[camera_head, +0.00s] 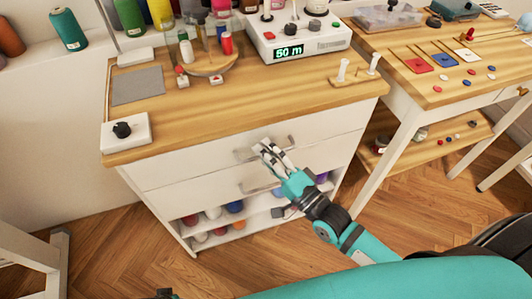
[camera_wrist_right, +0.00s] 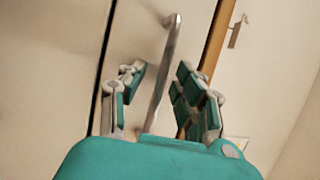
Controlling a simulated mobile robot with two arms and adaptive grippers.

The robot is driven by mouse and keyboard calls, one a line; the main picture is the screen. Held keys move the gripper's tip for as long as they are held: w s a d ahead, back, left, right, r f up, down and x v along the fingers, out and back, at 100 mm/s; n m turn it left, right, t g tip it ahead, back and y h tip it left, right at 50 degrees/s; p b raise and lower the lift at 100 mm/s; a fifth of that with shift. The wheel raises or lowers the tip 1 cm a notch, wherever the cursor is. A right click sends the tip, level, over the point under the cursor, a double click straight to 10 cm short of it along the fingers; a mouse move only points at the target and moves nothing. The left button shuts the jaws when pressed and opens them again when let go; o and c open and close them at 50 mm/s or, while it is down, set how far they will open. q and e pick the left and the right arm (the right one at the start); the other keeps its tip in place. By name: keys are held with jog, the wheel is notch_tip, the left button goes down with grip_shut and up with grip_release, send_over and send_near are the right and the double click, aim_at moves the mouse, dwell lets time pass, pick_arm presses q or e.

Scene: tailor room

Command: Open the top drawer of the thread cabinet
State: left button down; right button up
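The thread cabinet (camera_head: 150,144) is white with a wooden top. Its top drawer (camera_head: 180,167) looks shut, flush with the front, and has a metal bar handle (camera_head: 243,154). My right gripper (camera_head: 268,150) is at this handle, in front of the drawer. In the right wrist view the handle (camera_wrist_right: 166,75) stands between the two fingers of the gripper (camera_wrist_right: 160,85), which are open with a gap on both sides. The lower drawer (camera_head: 190,199) also looks shut. My left gripper cannot be made out.
Below the drawers is an open shelf with several thread spools (camera_head: 235,207). On the top stand a machine with a display (camera_head: 310,35), a grey pad (camera_head: 137,85) and a white box with a black knob (camera_head: 125,131). A wooden table (camera_head: 450,85) stands at right.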

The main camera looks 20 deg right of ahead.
grip_shut()
pick_arm(q)
jog(key=shift+s, duration=0.1)
jog(key=shift+s, duration=0.15)
pick_arm(e)
jog(key=shift+s+f, duration=0.1)
dwell(0.3)
